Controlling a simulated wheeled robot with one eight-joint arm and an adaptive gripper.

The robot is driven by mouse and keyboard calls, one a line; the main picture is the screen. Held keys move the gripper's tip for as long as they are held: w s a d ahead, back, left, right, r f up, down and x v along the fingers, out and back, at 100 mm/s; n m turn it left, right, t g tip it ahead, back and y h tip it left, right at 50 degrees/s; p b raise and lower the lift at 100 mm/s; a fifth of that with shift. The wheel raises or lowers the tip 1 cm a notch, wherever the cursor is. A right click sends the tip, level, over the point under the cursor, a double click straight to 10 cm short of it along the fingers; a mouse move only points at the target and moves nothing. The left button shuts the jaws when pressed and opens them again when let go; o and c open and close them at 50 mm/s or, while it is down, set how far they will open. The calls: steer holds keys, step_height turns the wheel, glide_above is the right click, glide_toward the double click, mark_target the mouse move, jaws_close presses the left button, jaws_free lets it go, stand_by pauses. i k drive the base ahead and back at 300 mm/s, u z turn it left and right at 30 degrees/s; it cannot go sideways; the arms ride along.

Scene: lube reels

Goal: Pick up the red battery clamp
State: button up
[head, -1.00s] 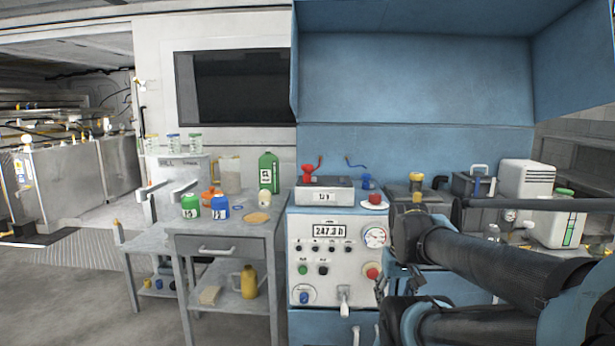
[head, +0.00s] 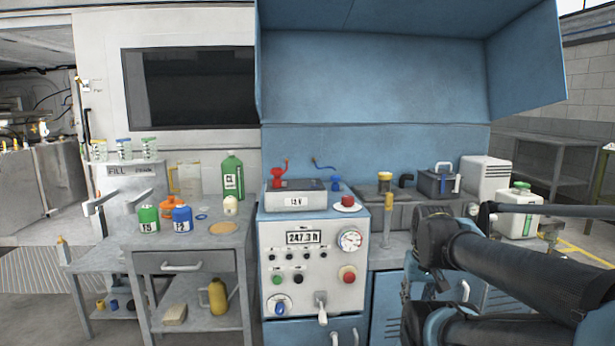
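The red battery clamp (head: 277,177) stands at the left on top of a grey box marked 12 V (head: 296,198). A blue clamp (head: 336,183) is at the right end of the same box. A thin red piece sticks up from the red clamp. The box sits on a blue and white control cabinet (head: 314,255). My dark arm reaches in from the right, in front of the bench and well to the right of the clamp. I cannot make out my gripper's fingers in this view.
A small red object on a white dish (head: 347,204) is close to the box's right. A grey cart (head: 190,246) with bottles stands left of the cabinet. A yellow-capped post (head: 388,215) and a dark case (head: 438,184) are to the right. A blue hood (head: 375,75) overhangs the back.

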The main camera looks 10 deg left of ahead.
mark_target(277, 183)
steer(key=z, duration=2.1)
steer(key=k, duration=1.15)
steer(key=u, duration=1.5)
steer(key=i, duration=0.5)
